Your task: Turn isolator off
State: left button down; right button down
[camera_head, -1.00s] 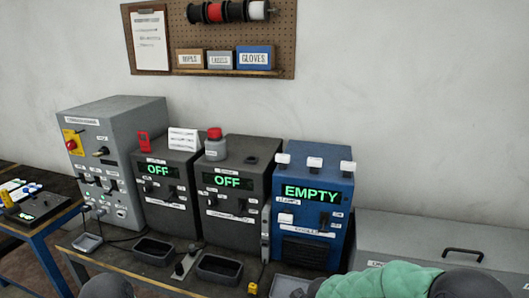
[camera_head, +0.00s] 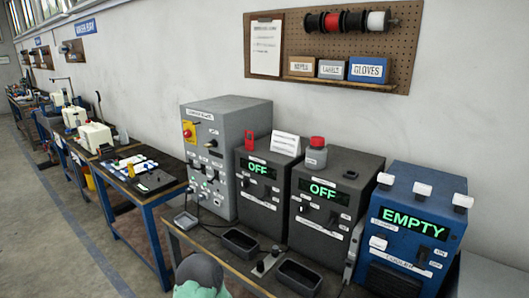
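A tall grey control cabinet (camera_head: 230,119) stands at the left end of the bench against the wall. On its front, at the upper left, is a red knob on a yellow plate (camera_head: 188,131), which looks like an isolator switch. Its exact position is too small to read. A black handle (camera_head: 211,143) sits to its right, with several small switches and sockets lower down. The cabinet's labels are too small to read. Neither of my grippers shows. A grey rounded part with green covering at the bottom edge looks like part of my arm.
Two dark units with "OFF" displays (camera_head: 259,168) (camera_head: 323,190) and a blue unit reading "EMPTY" (camera_head: 413,218) stand right of the cabinet. Black trays (camera_head: 240,243) (camera_head: 299,278) lie in front. A blue-framed table (camera_head: 160,192) stands left. The floor (camera_head: 60,240) at left is clear.

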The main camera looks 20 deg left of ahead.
aim_at(187, 133)
jog(key=u, duration=1.35)
jog(key=i+j, duration=0.3)
jog(key=j, duration=0.15)
jog(key=i+j, duration=0.3)
jog(key=j, duration=0.15)
jog(key=i+j+z, duration=0.1)
jog(key=i+j, duration=0.2)
jog(key=j, duration=0.15)
